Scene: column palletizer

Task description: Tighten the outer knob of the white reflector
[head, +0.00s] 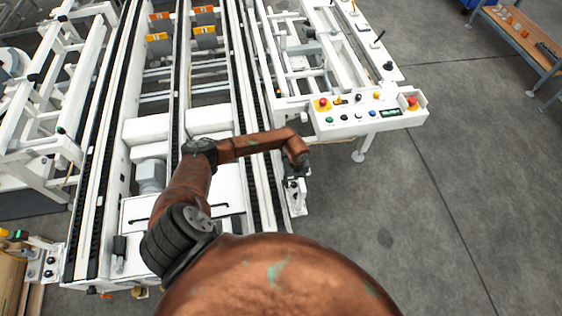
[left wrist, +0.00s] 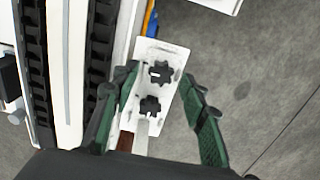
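A narrow white plate (left wrist: 172,58), which looks like the white reflector, sits beside the conveyor's edge. It carries two black star-shaped knobs: one farther up the picture (left wrist: 160,72) and one closer to my wrist (left wrist: 150,107). In the head view the plate (head: 298,205) shows just below my left gripper (head: 297,170). In the left wrist view my left gripper (left wrist: 160,76) is open and empty. Its green fingers stand on either side of the plate, with the knobs between them in the picture. I cannot tell if they touch anything. My right gripper is not in view.
The white conveyor frame with black chain rails (head: 255,190) runs along the plate's left. A control panel (head: 368,110) with coloured buttons stands beyond the gripper. A similar bracket (head: 42,265) is at far left. The grey floor (head: 440,220) to the right is clear.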

